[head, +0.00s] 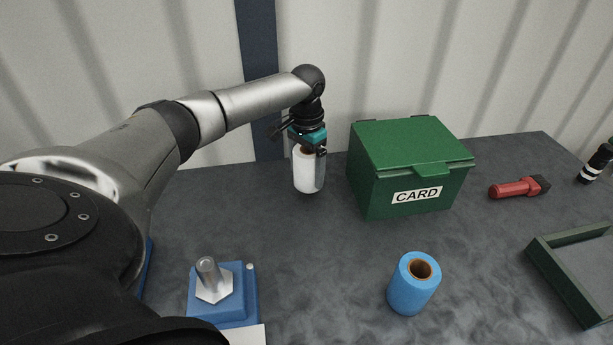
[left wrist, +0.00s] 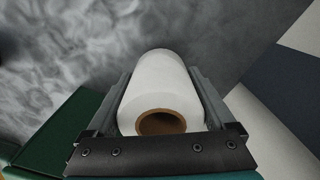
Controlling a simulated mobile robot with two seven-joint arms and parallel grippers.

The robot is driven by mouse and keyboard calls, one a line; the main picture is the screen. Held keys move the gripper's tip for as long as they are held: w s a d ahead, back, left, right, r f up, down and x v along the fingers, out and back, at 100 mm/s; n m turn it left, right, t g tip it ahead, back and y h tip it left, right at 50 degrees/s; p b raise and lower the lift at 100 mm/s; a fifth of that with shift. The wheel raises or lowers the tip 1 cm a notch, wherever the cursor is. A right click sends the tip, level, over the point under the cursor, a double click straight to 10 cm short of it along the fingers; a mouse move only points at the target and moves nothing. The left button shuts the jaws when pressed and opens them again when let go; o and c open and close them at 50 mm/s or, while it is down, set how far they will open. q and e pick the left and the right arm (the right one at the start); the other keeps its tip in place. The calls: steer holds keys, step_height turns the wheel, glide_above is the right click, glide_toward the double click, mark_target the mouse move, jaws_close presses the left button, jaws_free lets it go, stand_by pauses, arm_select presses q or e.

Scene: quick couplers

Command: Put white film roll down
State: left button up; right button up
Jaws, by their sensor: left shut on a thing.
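The white film roll (head: 304,172) is upright at the back of the table, left of the green box. My left gripper (head: 308,158) is shut on its upper part from above. In the left wrist view the roll (left wrist: 160,88) sits between the two fingers of my gripper (left wrist: 160,110), its brown core facing the camera. I cannot tell for sure whether its lower end touches the table. My right gripper is not in view.
A green box marked CARD (head: 412,170) stands just right of the roll, lid shut. A blue roll (head: 408,290) stands nearer the front. A blue fixture with a metal post (head: 222,293) is at front left.

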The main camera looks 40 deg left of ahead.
mark_target(307, 179)
arm_select(q)
step_height(307, 179, down, 3)
steer(key=shift+b, duration=0.3)
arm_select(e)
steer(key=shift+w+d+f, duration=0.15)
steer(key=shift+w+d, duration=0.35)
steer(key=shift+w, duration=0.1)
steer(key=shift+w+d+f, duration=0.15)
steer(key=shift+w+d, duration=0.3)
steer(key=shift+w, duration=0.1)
arm_select(q)
steer(key=o, duration=1.2)
steer(key=shift+f, duration=0.1)
steer(key=shift+o, duration=0.3)
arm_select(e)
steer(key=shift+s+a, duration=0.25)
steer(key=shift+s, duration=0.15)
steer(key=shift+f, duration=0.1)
